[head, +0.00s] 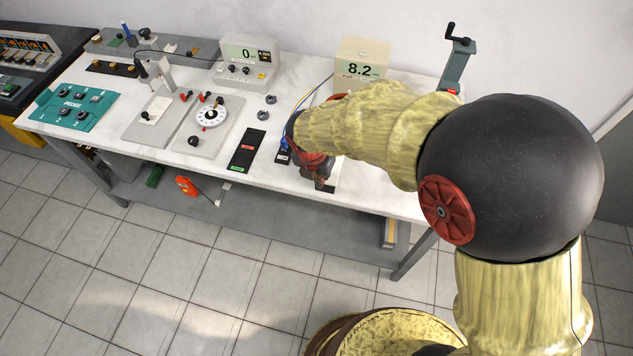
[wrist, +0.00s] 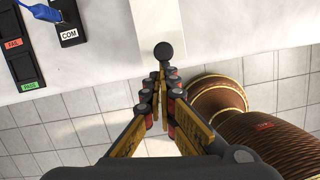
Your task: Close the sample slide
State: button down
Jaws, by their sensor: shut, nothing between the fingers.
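The sample slide shows in the wrist view as a pale flat strip (wrist: 157,18) with a round black knob (wrist: 163,51) at its near end, close to the table's front edge. My gripper (wrist: 160,76) is shut and empty, its fingertips just on the near side of the knob. I cannot tell whether they touch it. In the head view my gripper (head: 321,183) is low over the front of the white table (head: 262,188). My arm hides most of the slide there.
A black block marked COM (wrist: 69,33) with a blue plug stands left of the slide. A black panel with red and green labels (head: 246,149) lies further left. A box reading 8.2 (head: 361,68) and a grey cranked stand (head: 457,68) are behind my arm.

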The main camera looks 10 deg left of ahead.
jog(key=w+p, duration=0.2)
jog(key=w, duration=0.2)
jog(key=w+p, duration=0.3)
jog(key=w, duration=0.2)
jog(key=w+d+p, duration=0.1)
jog(key=w+p, duration=0.1)
jog(key=w, duration=0.3)
jog(key=shift+w+p, duration=0.15)
jog(key=shift+p, duration=0.15)
jog(key=shift+r, duration=0.1)
